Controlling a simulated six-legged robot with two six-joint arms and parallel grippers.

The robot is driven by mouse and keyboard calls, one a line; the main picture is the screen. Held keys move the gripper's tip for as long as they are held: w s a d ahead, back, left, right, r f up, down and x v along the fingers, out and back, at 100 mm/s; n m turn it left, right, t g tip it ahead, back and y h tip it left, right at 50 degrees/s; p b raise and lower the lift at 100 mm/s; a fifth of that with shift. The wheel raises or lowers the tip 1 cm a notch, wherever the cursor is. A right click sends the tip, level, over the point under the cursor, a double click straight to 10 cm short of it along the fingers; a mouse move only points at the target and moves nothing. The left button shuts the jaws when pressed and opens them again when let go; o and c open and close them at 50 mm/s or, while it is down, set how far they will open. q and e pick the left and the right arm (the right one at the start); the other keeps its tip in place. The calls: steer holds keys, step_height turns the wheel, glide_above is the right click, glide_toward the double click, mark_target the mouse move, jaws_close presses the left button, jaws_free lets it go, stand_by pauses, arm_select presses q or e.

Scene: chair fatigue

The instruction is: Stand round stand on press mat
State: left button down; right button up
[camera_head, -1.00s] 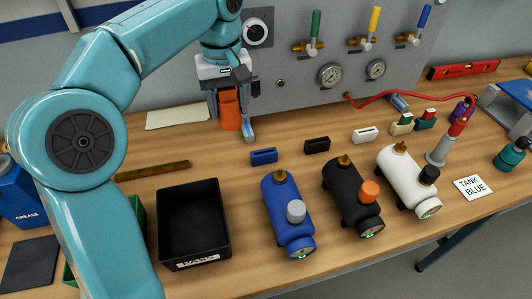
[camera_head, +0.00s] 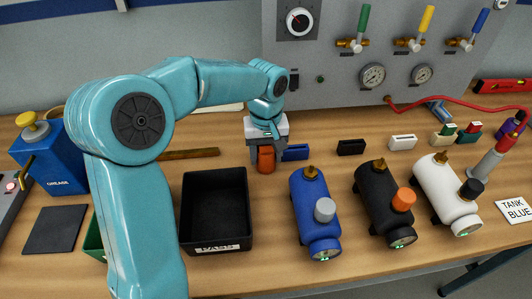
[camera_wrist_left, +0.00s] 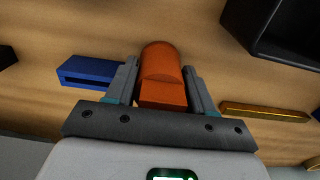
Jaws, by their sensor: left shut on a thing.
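My left gripper (camera_head: 265,163) is shut on an orange piece with a rounded end (camera_wrist_left: 163,75), which seems to be the round stand. It also shows below the gripper in the head view (camera_head: 266,160). The jaws (camera_wrist_left: 162,88) hold it from both sides in the wrist view. It is over the bench, left of a small blue block (camera_head: 295,152); I cannot tell whether it touches the wood. A dark flat square (camera_head: 55,230), likely the press mat, lies bare at the left, before the blue grease box (camera_head: 50,160). My right gripper is not in view.
A black bin (camera_head: 216,210) stands between the gripper and the dark mat, with a green bin (camera_head: 94,236) partly behind my arm. A brown bar (camera_head: 190,154) lies behind. Blue (camera_head: 315,215), black (camera_head: 384,205) and white (camera_head: 447,195) tanks stand to the right.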

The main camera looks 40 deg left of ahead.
arm_select(q)
steer(key=shift+s+r, duration=0.1)
steer(key=c, duration=0.7)
jaws_free()
